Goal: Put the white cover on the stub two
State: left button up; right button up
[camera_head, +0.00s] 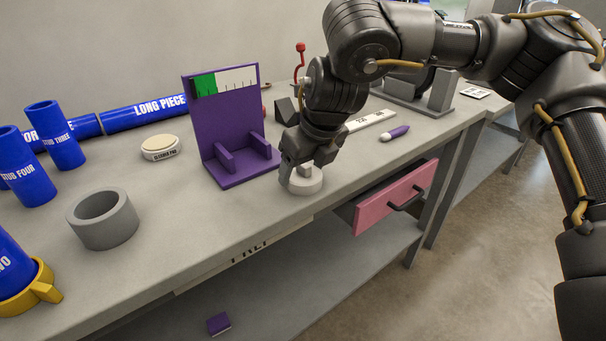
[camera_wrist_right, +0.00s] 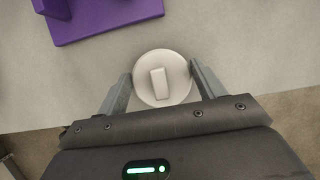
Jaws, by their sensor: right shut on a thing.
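The white cover (camera_head: 304,183) is a low round cap with a raised bar on top. It sits at or just above the front part of the bench top, right of the purple stand; I cannot tell whether it touches the bench. My right gripper (camera_head: 304,166) is over it with fingers on its sides. In the right wrist view the cover (camera_wrist_right: 162,78) lies between the two fingers of the right gripper (camera_wrist_right: 160,84). Stub two (camera_head: 14,262) is a blue pipe at the lower left, partly cut off by the frame, with a yellow clamp (camera_head: 28,290) around it. My left gripper is not in view.
A grey ring (camera_head: 103,218), a cream-topped round pad (camera_head: 160,147) and the purple stand (camera_head: 228,130) stand between the cover and stub two. Stub three (camera_head: 55,135) and stub four (camera_head: 25,165) stand behind. A pink drawer (camera_head: 396,198) juts out open below the bench edge.

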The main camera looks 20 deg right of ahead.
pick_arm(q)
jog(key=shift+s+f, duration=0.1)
pick_arm(e)
jog(key=shift+c, duration=0.2)
jog(key=shift+r, duration=0.45)
notch_tip(320, 180, up, 2)
jog(key=shift+r, duration=0.2)
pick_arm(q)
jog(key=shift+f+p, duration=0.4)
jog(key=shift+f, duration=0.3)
pick_arm(e)
jog(key=s+a+r, duration=0.8)
jog(key=s+r, duration=0.1)
jog(key=s, duration=0.2)
jog(key=shift+a+r, duration=0.3)
